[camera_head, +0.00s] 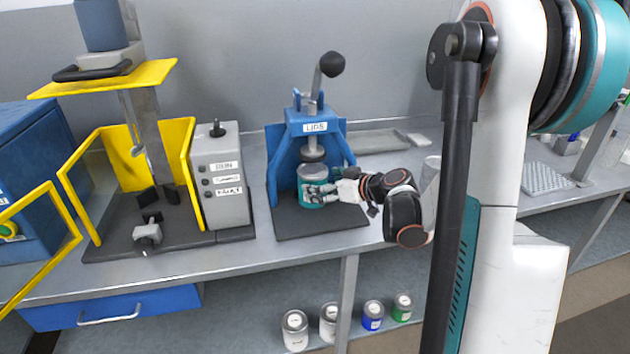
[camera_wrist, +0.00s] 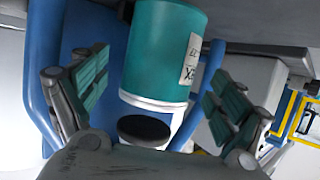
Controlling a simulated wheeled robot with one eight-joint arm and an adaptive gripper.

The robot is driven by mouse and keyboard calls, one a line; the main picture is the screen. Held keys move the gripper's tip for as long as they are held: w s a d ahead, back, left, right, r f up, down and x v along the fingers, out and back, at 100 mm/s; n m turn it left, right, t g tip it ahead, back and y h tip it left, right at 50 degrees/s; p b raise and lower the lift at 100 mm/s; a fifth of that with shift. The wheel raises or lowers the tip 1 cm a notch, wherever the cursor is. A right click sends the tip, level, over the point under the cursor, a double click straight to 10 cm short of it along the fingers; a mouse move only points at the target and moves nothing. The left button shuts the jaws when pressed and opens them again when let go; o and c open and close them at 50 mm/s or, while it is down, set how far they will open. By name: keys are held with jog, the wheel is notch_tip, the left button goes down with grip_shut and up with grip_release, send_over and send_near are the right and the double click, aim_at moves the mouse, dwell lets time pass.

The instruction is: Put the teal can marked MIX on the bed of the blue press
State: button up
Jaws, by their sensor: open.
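The teal can (camera_head: 311,190) stands under the ram of the blue press (camera_head: 310,124), on or just above its dark bed (camera_head: 315,222). In the wrist view the can (camera_wrist: 165,55) appears inverted, with part of its label showing at its right side. My gripper (camera_head: 322,195) reaches in from the right at the can. In the wrist view my gripper (camera_wrist: 160,95) is open, with its teal-padded fingers apart on either side of the can and gaps showing. The far side of the can is hidden.
The press lever (camera_head: 329,66) rises above the press. A grey control box (camera_head: 222,176) and a yellow-guarded machine (camera_head: 103,72) stand to the left. A flat grey tray (camera_head: 383,141) lies behind on the right. Several small cans (camera_head: 373,315) stand on the lower shelf.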

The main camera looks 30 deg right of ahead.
jog(key=p+v, duration=0.1)
jog(key=v, duration=0.6)
jog(key=shift+s+p, duration=0.2)
jog(key=shift+p, duration=0.15)
